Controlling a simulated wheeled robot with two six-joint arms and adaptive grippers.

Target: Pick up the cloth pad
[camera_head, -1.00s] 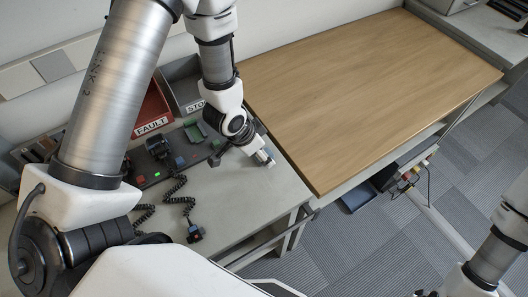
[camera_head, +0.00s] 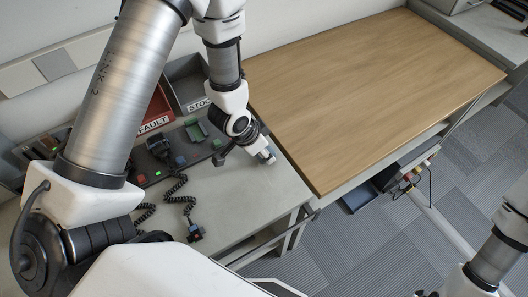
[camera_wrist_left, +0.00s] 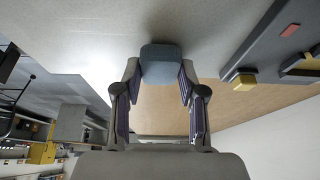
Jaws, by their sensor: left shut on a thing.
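The cloth pad (camera_wrist_left: 161,64) is a small blue-grey block with rounded edges, seen between the fingertips in the left wrist view. My left gripper (camera_wrist_left: 160,82) is shut on it, one finger on each side. In the head view the left gripper (camera_head: 264,155) points down at the right part of the grey bench, and only a bit of the pad shows at its tips. I cannot tell whether the pad touches the bench top. My right arm shows at the lower right, but its gripper is out of the picture.
The grey bench (camera_head: 235,200) holds a charger strip with handsets and coiled cords (camera_head: 177,187) left of the gripper. A red FAULT bin (camera_head: 155,122) and a grey STOCK bin (camera_head: 190,90) stand behind. A bare wooden table (camera_head: 370,90) adjoins on the right.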

